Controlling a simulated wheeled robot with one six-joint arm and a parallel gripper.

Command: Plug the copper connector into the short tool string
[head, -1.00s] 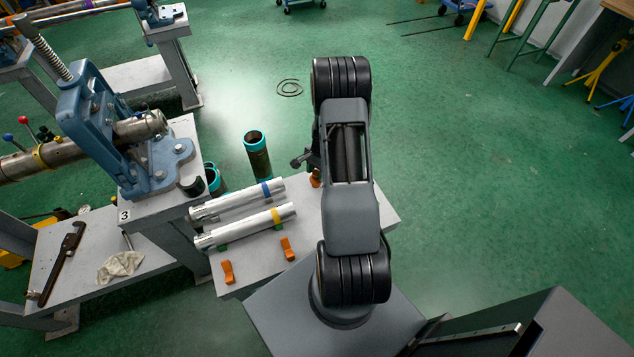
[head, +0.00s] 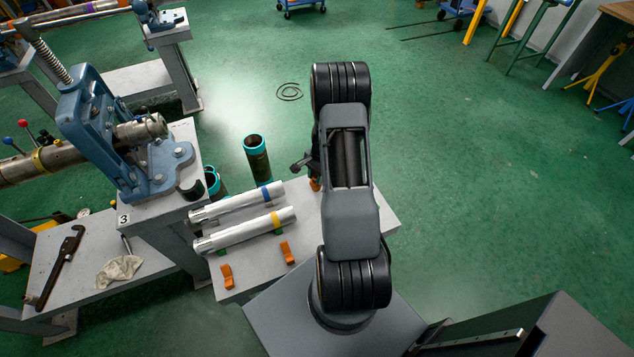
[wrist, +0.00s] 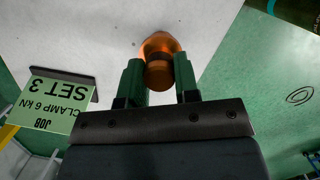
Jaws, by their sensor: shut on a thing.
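The copper connector (wrist: 158,76) sits between the two green fingers of my gripper (wrist: 160,82) in the wrist view, and the gripper is shut on it. In the head view my own arm hides most of the gripper; a small orange-copper piece (head: 315,184) shows beside the arm. Two silver tubes lie side by side on the near table: one with a blue band (head: 240,201) and one with a yellow band (head: 246,231). A steel tool string (head: 40,164) is clamped in a blue vise (head: 100,135) at left. I cannot tell which is the short tool string.
Two orange holders (head: 227,277) stand on the near table (head: 355,212) left of my arm. Dark pipes with teal rims (head: 257,157) stand behind it. A wrench (head: 60,266) and a rag (head: 118,270) lie on the vise bench's lower shelf.

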